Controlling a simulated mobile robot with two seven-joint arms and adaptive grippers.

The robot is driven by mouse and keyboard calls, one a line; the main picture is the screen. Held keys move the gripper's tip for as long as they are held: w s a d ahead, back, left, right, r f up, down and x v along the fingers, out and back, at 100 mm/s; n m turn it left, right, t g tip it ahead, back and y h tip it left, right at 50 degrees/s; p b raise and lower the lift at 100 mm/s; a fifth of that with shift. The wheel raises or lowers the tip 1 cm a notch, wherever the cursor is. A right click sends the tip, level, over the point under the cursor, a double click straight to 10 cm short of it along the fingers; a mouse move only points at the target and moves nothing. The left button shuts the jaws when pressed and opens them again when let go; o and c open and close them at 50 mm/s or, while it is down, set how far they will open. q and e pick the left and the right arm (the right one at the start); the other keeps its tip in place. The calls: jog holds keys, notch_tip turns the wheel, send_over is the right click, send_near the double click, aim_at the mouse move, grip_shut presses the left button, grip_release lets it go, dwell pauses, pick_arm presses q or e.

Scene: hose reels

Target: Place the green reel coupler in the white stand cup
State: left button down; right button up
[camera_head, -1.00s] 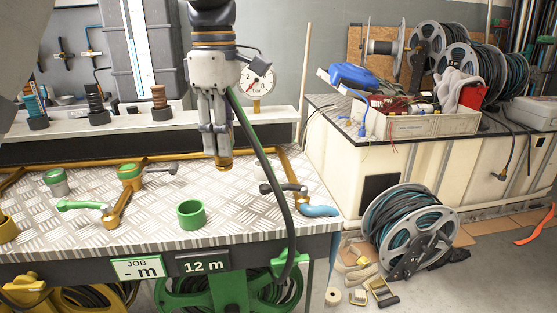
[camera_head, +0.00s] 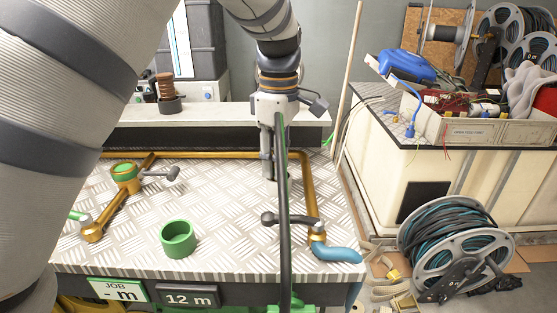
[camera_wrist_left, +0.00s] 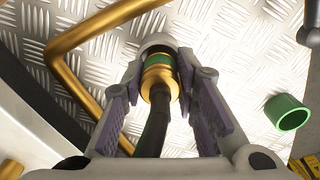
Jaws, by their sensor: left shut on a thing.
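My left gripper (camera_head: 268,172) is shut on the green reel coupler, just above the back right of the patterned metal worktop. In the left wrist view the coupler (camera_wrist_left: 159,72) is brass with a green band, on a black hose (camera_wrist_left: 153,128), between the purple-padded fingers. A pale ring shows at its far end; I cannot tell what it belongs to. In the head view the fingers hide the coupler and the hose (camera_head: 284,220) hangs down in front. I cannot make out the white stand cup for sure. An open green cup (camera_head: 178,241) stands to the left and nearer. My right gripper is not in view.
A brass valve (camera_head: 125,176) is at the left.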

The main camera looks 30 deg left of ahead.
pick_arm(q)
jog(key=c, duration=1.3)
grip_release()
notch_tip(320, 180, up, 12)
jog(key=shift+r+b, duration=0.1)
jog(key=shift+b, duration=0.25)
